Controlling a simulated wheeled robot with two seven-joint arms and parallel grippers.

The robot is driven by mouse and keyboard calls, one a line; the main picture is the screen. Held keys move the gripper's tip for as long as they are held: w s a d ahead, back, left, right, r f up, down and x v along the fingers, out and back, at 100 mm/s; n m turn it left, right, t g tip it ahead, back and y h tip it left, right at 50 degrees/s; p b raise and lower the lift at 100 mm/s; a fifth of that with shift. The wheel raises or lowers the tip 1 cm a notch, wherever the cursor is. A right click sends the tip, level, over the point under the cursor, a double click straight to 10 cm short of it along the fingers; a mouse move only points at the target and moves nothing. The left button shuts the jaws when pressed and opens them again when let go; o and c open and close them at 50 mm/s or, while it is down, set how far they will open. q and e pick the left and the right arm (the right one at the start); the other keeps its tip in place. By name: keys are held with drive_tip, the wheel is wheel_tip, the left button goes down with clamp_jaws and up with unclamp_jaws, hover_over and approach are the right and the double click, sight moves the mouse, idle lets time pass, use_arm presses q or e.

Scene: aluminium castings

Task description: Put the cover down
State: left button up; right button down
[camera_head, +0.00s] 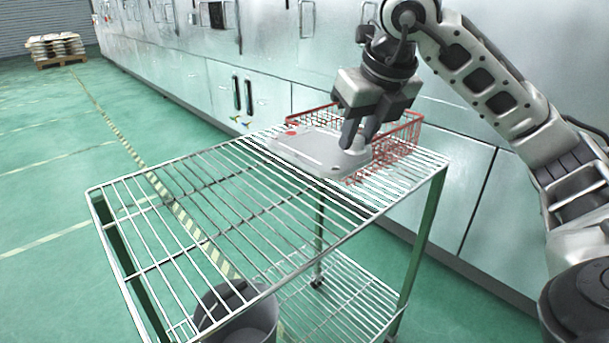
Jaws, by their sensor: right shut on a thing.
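The cover (315,151) is a flat light-grey casting with a raised round part at its right end. It is at the far right part of the wire-shelf cart (190,212), over or in front of the red wire basket (408,133). My right gripper (359,140) points down and is shut on the cover's right end. I cannot tell whether the cover touches the shelf or hangs just above it. My left gripper is not in view.
The cart's top shelf is bare on its left and near side. A dark bucket (238,318) stands beneath it. Pale metal cabinets (280,65) line the back. A loaded pallet (55,48) stands far left on the green floor.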

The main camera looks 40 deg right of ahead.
sight(322, 149)
drive_tip(key=w+a+f, duration=0.2)
drive_tip(key=w+f, duration=0.1)
drive_tip(key=w+a+f, duration=0.1)
drive_tip(key=f, duration=0.1)
drive_tip(key=shift+w+a+f, duration=0.15)
drive_tip(key=shift+w+a, duration=0.2)
drive_tip(key=shift+a, duration=0.05)
drive_tip(key=shift+w+a+f, duration=0.4)
drive_tip(key=shift+w+f, duration=0.1)
drive_tip(key=shift+f, duration=0.2)
wheel_tip(322, 149, down, 3)
drive_tip(key=shift+w+f+b, duration=0.1)
drive_tip(key=shift+f+b, duration=0.1)
drive_tip(key=shift+b, duration=0.3)
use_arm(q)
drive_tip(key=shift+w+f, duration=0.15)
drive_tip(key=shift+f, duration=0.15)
use_arm(e)
drive_tip(key=shift+a, duration=0.1)
drive_tip(key=c, duration=1.1)
unclamp_jaws()
drive_tip(key=shift+c, duration=0.2)
